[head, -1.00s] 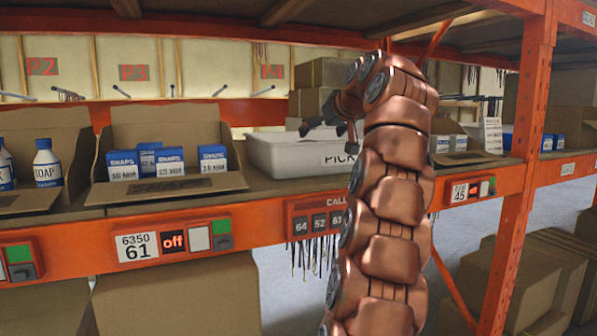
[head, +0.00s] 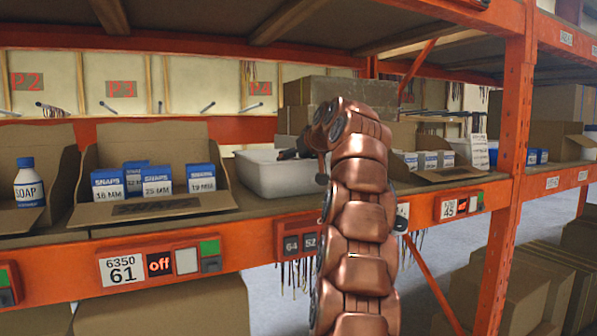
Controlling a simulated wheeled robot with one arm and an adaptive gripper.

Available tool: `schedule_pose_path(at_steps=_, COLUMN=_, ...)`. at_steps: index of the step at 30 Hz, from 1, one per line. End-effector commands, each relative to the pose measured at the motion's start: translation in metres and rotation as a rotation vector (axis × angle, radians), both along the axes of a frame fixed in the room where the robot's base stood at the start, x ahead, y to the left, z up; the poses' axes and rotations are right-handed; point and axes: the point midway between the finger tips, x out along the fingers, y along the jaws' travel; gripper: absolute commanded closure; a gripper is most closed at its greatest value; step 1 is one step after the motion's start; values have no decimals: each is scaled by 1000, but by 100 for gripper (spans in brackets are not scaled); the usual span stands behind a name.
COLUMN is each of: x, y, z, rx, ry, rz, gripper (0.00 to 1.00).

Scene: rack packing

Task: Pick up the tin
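No tin can be made out in the head view. My copper-coloured arm rises in front of the shelf, and my gripper (head: 290,154) is at its far end, over the white pick tote (head: 262,195). The gripper is small, dark and partly hidden by my arm, so whether its fingers are open or shut cannot be told. My arm also covers the right part of the tote, and the tote's inside is mostly hidden.
An open carton (head: 160,205) of blue and white snaps boxes stands left of the tote. A soap bottle (head: 29,185) is further left. Cartons (head: 325,92) are behind the tote. An orange rack post (head: 510,160) stands at right, with another carton (head: 445,176) beside it.

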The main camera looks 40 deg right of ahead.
Motion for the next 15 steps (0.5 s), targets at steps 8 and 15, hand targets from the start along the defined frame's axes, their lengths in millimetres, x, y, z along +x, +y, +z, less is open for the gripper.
schedule_pose_path(at_steps=8, x=0, y=0, z=0, rx=0, ry=-1, rz=0, gripper=12)
schedule_pose_path(at_steps=15, x=0, y=0, z=0, rx=-1, ry=-1, rz=-1, gripper=37)
